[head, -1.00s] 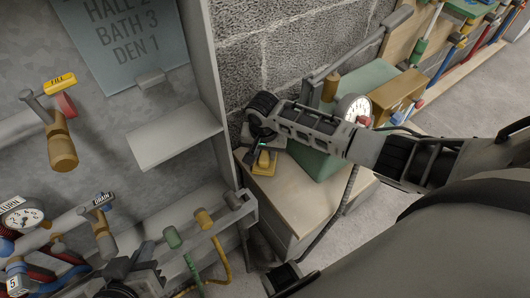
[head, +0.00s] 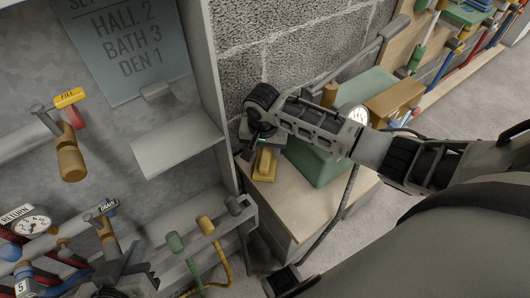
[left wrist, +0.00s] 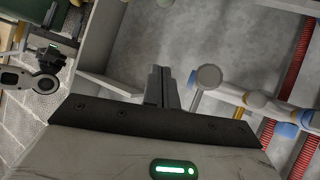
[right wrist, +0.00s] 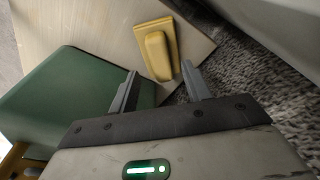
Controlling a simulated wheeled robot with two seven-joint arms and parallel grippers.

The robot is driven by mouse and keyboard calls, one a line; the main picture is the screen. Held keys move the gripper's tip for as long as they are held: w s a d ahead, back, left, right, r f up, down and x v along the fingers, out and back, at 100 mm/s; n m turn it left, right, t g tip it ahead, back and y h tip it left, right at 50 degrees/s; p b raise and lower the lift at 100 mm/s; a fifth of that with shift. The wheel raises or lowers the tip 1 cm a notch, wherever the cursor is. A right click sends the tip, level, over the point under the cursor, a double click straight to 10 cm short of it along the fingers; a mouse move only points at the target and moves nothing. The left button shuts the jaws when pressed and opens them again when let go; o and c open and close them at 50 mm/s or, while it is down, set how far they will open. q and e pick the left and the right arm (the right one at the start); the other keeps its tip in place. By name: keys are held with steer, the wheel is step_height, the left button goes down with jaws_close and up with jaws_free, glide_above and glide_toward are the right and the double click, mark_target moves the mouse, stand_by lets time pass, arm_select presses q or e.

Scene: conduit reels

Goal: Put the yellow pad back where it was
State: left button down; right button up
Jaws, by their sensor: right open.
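The yellow pad (head: 264,165), a flat plate with a raised grip, lies on the pale wooden top (head: 310,195) beside the green box. It also shows in the right wrist view (right wrist: 157,50), close to the top's edge. My right gripper (head: 262,145) is just above the pad. In the right wrist view its fingers (right wrist: 160,72) are apart with nothing between them, and the pad lies beyond the tips. My left gripper (head: 125,270) is low at the left by the pipe panel, partly cut off. In the left wrist view its fingers (left wrist: 160,85) are together and empty.
The green box (head: 335,150) stands right beside the pad, with a gauge (head: 357,116) and a tan block (head: 395,97) near it. A grey shelf (head: 178,143) juts out at the left. A block wall (head: 290,50) stands behind.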

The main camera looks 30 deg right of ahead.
mark_target(264, 164)
arm_select(q)
steer(key=shift+t, duration=0.4)
steer(key=r, duration=0.1)
steer(key=r+p, duration=0.1)
steer(key=a+r, duration=0.1)
steer(key=r, duration=0.1)
steer(key=shift+s+a+p, duration=0.1)
steer(key=shift+s+p, duration=0.2)
steer(key=shift+s, duration=0.1)
arm_select(e)
step_height(264, 164, up, 7)
steer(key=shift+s+a, duration=0.2)
steer(key=shift+s, duration=0.15)
arm_select(q)
steer(key=shift+s, duration=0.15)
arm_select(e)
steer(key=shift+f, duration=0.1)
